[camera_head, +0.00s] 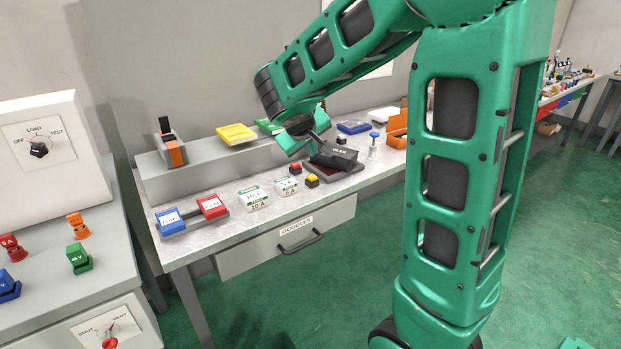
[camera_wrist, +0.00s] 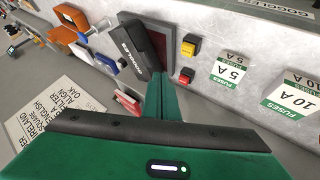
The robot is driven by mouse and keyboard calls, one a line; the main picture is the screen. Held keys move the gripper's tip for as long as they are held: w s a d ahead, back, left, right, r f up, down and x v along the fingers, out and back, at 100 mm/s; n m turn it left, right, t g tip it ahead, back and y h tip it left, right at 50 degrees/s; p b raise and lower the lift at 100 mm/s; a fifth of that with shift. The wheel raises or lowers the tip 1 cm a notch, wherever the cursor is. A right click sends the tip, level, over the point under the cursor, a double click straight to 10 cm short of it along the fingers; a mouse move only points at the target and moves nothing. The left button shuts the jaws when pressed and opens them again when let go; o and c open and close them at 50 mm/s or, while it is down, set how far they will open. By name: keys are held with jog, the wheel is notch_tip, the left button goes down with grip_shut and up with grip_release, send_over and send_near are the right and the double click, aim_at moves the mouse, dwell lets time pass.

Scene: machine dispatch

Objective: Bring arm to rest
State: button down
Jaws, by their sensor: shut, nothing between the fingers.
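My green arm reaches over the grey workbench (camera_head: 240,212), bent at its elbow. My gripper (camera_head: 318,142) is low over the bench, close to a black labelled block (camera_head: 340,158) on a dark red pad (camera_head: 333,170). In the wrist view my gripper's fingers (camera_wrist: 161,88) are together and empty, beside the black block (camera_wrist: 142,46). I cannot tell whether they touch it. The block looks tilted on its pad (camera_wrist: 167,45).
Red (camera_head: 295,167) and yellow (camera_head: 312,180) buttons and fuse cards (camera_head: 255,198) lie near the gripper. Blue and red blocks (camera_head: 212,206) sit at the bench's left. A shelf (camera_head: 200,160) runs behind; a drawer (camera_head: 290,240) is in front. Green floor is open at right.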

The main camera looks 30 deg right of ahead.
dwell(0.4)
jog(key=s+d+f+m+g+y, duration=0.1)
jog(key=s+m+g, duration=0.1)
jog(key=s, duration=0.6)
jog(key=s+d+f+m+g+y, duration=0.1)
jog(key=s+d, duration=0.1)
jog(key=s, duration=0.6)
jog(key=s+a+f+m+g+y, duration=0.1)
jog(key=s+a+y, duration=0.1)
jog(key=s, duration=0.7)
jog(key=s+a+f+m+g+y, duration=0.2)
jog(key=s+a, duration=0.3)
jog(key=s, duration=0.5)
jog(key=shift+s+f+y, duration=0.15)
jog(key=shift+f+y, duration=0.1)
jog(key=shift+y, duration=0.15)
jog(key=shift+w+f+g, duration=0.25)
jog(key=shift+w+g, duration=0.05)
jog(key=shift+w, duration=0.35)
